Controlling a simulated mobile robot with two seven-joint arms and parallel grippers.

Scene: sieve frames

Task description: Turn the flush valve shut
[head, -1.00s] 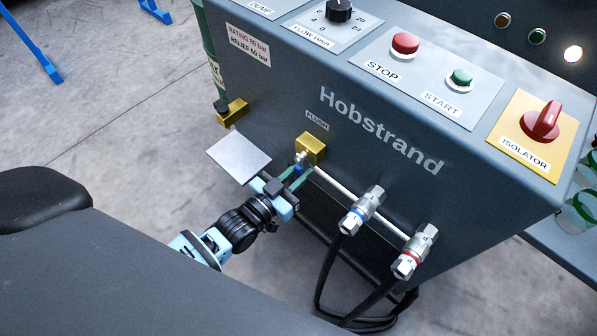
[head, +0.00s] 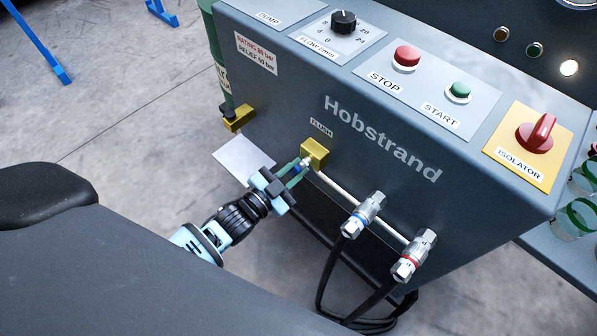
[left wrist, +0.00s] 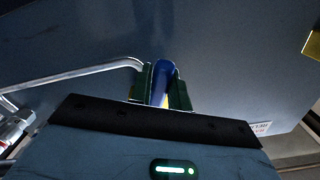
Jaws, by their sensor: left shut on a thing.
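The flush valve is a brass block (head: 315,153) on the front of the dark grey cabinet, under the FLUSH label (head: 321,128). Its small blue lever (head: 296,168) points down and left from the block. My left gripper (head: 299,169) is shut on the lever, with its green fingers on either side. In the left wrist view the blue lever (left wrist: 164,80) stands between the green fingers (left wrist: 162,88); its far end on the valve is mostly hidden. My right gripper is in neither view.
A pale metal pipe (head: 335,186) runs from the valve to two hose couplings (head: 362,212) on the right, with black hoses below. A pale flat plate (head: 238,158) shows behind my left gripper. Another brass fitting (head: 239,118) is at the cabinet's left corner.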

